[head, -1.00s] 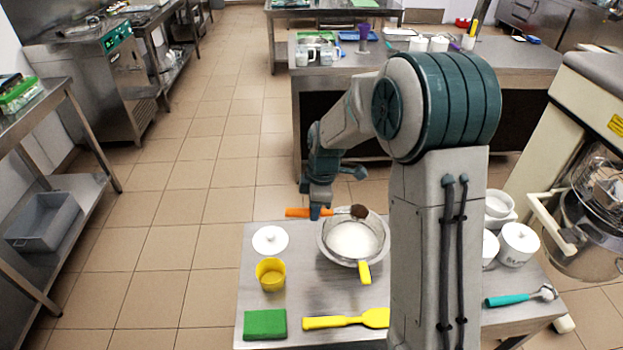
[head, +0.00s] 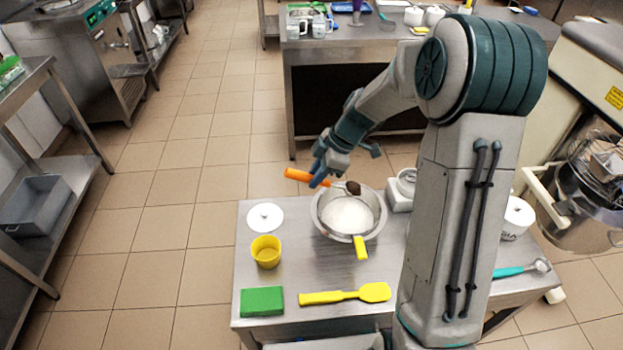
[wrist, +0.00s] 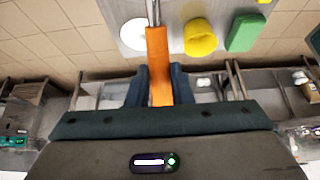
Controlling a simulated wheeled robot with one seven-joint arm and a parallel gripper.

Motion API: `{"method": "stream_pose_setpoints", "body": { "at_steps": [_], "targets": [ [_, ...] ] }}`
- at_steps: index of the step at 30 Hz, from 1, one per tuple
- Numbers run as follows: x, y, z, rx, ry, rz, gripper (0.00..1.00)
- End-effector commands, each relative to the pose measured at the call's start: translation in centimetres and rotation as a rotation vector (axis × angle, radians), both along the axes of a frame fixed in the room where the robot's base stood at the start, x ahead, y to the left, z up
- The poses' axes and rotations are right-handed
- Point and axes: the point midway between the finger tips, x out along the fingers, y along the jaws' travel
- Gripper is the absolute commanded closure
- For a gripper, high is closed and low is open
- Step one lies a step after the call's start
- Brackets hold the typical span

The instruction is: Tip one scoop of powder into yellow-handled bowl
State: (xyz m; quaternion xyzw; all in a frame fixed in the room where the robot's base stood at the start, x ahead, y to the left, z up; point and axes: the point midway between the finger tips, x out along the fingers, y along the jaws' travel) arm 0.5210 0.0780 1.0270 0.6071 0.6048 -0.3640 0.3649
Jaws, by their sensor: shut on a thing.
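My gripper (head: 322,178) is shut on the orange handle of a scoop (head: 299,175); the handle also shows between the fingers in the wrist view (wrist: 158,62). The scoop's head holds a heap of dark brown powder (head: 353,187) and is over the far part of the bowl, above its rim. The yellow-handled bowl (head: 322,221) is a wide metal bowl on the steel table, with white contents (head: 348,213) inside. Its yellow handle (head: 360,247) points to the front. In the wrist view the scoop's head is out of frame.
On the table (head: 290,290) are a white lid (head: 265,217), a yellow cup (head: 266,252), a green sponge (head: 262,301) and a yellow spatula (head: 345,295). A white canister (head: 517,217) and a teal-handled scoop (head: 520,270) are at the right. A mixer (head: 590,180) stands far right.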

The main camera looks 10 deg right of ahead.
Motion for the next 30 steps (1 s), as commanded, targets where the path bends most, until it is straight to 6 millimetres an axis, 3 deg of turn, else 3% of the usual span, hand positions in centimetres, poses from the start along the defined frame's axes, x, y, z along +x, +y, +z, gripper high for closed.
{"method": "stream_pose_setpoints", "body": {
  "at_steps": [30],
  "targets": [
    [0.0, -7.6, 4.1, 0.756, -0.001, -0.001, 1.0]
  ]
}}
